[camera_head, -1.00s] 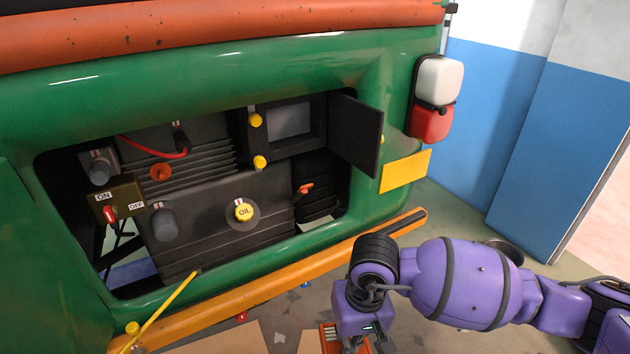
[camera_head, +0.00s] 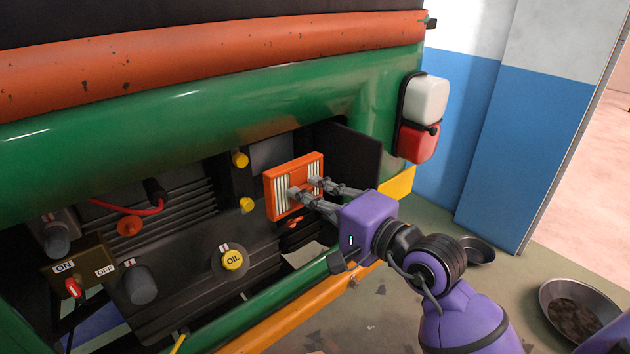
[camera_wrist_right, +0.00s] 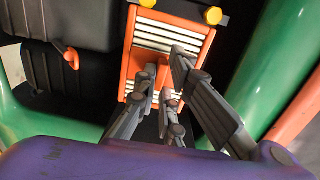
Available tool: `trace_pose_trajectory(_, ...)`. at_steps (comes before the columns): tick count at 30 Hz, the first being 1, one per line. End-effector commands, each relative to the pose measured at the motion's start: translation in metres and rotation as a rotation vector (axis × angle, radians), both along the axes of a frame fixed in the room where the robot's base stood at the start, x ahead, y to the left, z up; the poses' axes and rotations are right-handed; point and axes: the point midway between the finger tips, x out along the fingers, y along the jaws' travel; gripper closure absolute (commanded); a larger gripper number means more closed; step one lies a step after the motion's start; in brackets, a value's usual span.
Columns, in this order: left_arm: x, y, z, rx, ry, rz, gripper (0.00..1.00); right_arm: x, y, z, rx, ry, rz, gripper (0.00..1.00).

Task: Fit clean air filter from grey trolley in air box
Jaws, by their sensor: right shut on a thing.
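The air filter has an orange frame and pale pleats (camera_head: 283,203); it also shows in the right wrist view (camera_wrist_right: 168,36). My right gripper (camera_head: 305,189) is shut on the filter's middle and holds it upright in front of the air box (camera_head: 272,155). The filter covers part of the box opening, and I cannot tell whether it touches the box. The box's dark door (camera_head: 352,160) stands open to the right. Yellow knobs (camera_head: 240,159) are at the box's left side. The grey trolley and my left gripper are not in view.
The green body's lower edge and orange bumper (camera_head: 285,318) run below my right arm. An oil cap (camera_head: 233,259) and a switch panel (camera_head: 82,270) are in the bay. Metal pans (camera_head: 580,308) lie on the floor at right.

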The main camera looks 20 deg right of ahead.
Motion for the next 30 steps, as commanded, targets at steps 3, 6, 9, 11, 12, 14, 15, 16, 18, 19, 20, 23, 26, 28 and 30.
trace_pose_trajectory(3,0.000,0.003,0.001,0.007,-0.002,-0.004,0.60,-0.003,-0.019,0.007,0.014,-0.034,-0.053,1.00)
trace_pose_trajectory(6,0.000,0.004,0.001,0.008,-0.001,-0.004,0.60,-0.003,-0.026,0.010,0.018,-0.048,-0.072,1.00)
trace_pose_trajectory(9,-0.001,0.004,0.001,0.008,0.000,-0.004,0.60,0.001,-0.026,0.010,0.019,-0.051,-0.076,1.00)
trace_pose_trajectory(11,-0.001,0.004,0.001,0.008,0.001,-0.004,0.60,0.005,-0.024,0.010,0.020,-0.050,-0.075,1.00)
trace_pose_trajectory(12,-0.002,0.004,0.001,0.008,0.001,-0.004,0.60,0.008,-0.023,0.011,0.020,-0.051,-0.075,1.00)
trace_pose_trajectory(14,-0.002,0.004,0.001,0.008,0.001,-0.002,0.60,0.014,-0.021,0.011,0.021,-0.051,-0.075,1.00)
trace_pose_trajectory(15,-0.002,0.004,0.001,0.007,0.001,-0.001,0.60,0.019,-0.019,0.011,0.021,-0.051,-0.074,1.00)
trace_pose_trajectory(16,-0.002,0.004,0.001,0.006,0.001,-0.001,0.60,0.022,-0.018,0.011,0.021,-0.051,-0.074,1.00)
trace_pose_trajectory(18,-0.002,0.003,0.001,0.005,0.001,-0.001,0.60,0.030,-0.015,0.011,0.020,-0.050,-0.074,1.00)
trace_pose_trajectory(19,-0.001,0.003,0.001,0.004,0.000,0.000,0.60,0.033,-0.013,0.011,0.020,-0.050,-0.073,1.00)
trace_pose_trajectory(20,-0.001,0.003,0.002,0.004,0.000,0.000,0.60,0.037,-0.012,0.010,0.020,-0.050,-0.073,1.00)
trace_pose_trajectory(23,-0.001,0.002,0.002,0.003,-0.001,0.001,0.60,0.048,-0.008,0.010,0.019,-0.049,-0.073,1.00)
trace_pose_trajectory(26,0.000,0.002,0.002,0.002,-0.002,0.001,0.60,0.059,-0.003,0.010,0.020,-0.049,-0.073,1.00)
trace_pose_trajectory(28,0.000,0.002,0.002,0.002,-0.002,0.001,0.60,0.068,0.000,0.010,0.020,-0.049,-0.072,1.00)
trace_pose_trajectory(30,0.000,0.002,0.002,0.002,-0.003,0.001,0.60,0.075,0.002,0.010,0.020,-0.048,-0.072,1.00)
